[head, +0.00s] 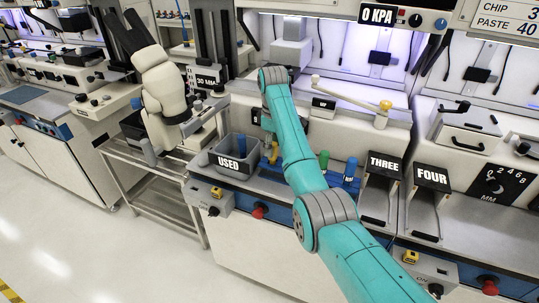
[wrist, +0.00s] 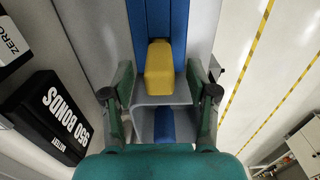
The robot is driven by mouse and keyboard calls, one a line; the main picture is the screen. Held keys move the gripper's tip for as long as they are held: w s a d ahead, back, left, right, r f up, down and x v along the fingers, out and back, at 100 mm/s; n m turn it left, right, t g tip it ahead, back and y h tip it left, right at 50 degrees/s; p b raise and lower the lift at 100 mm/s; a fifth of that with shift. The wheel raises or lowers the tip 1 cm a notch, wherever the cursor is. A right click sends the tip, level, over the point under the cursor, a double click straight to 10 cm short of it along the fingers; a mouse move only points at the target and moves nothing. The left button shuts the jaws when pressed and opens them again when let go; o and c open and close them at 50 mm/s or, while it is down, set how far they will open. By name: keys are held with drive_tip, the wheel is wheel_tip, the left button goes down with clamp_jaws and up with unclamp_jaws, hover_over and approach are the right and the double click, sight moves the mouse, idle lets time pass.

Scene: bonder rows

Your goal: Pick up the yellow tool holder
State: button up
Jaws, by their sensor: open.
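The yellow tool holder (wrist: 159,68) is a block in the wrist view, against a blue upright strip and above a grey bracket. In the head view it shows as a small yellow piece (head: 273,153) beside my arm, at a blue rack on the bench. My gripper (wrist: 159,78) is open, with one green finger to each side of the yellow holder in the wrist view. I see a gap on both sides, and no contact is clear. In the head view my arm hides most of the gripper.
A green holder (head: 323,160) and a blue holder (head: 350,168) stand right of my arm. The grey USED bin (head: 229,150) is at the left. Slots marked THREE (head: 383,165) and FOUR (head: 431,178) are at the right.

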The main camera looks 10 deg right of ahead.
sight(273, 158)
wheel_tip(273, 158, down, 3)
drive_tip(key=shift+r, duration=0.15)
clamp_jaws()
